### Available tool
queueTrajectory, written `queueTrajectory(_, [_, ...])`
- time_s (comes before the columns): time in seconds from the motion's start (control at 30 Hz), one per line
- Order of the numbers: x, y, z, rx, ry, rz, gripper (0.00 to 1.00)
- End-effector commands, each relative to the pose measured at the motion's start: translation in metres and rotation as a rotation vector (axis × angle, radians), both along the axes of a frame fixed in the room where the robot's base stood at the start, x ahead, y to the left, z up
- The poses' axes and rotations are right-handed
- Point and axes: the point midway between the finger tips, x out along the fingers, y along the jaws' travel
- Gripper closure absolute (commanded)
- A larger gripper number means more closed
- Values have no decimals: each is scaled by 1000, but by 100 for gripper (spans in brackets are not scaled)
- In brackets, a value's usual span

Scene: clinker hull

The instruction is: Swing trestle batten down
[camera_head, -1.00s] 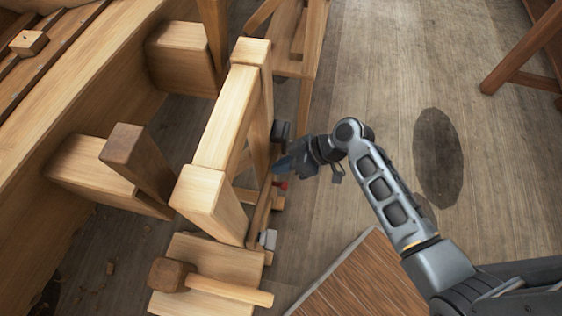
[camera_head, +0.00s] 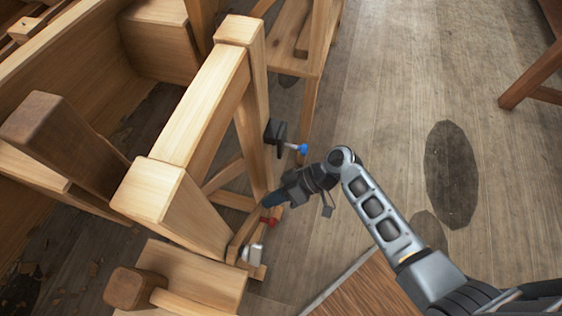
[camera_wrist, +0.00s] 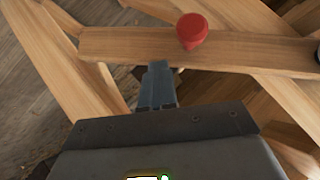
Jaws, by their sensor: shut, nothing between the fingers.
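The wooden trestle (camera_head: 205,105) stands left of my arm. A wooden batten (camera_head: 243,236) with a red knob (camera_head: 269,221) lies low along the trestle's near right side. In the wrist view the batten (camera_wrist: 120,45) runs nearly level across the picture, with the red knob (camera_wrist: 191,30) on it. My gripper (camera_head: 270,200) is shut and empty, beside the batten near the red knob. In the wrist view the blue-grey fingertips (camera_wrist: 158,68) lie just under the batten's edge, left of the knob; whether they touch it I cannot tell.
A black clamp with a blue handle (camera_head: 302,148) is on the trestle leg above my gripper. A silver-white clamp (camera_head: 252,254) sits at the batten's lower end. A wooden mallet (camera_head: 132,288) lies at the lower left. Open floor (camera_head: 390,110) is on the right.

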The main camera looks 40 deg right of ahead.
Motion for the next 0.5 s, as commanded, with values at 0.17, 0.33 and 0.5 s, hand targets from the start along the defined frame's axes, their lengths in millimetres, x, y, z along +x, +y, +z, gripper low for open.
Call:
queueTrajectory(0.17, [-7,11,-23,99,70,2,100])
queueTrajectory(0.33, [-18,27,-47,298,215,1,100])
queueTrajectory(0.5, [-31,44,-61,527,381,2,100])
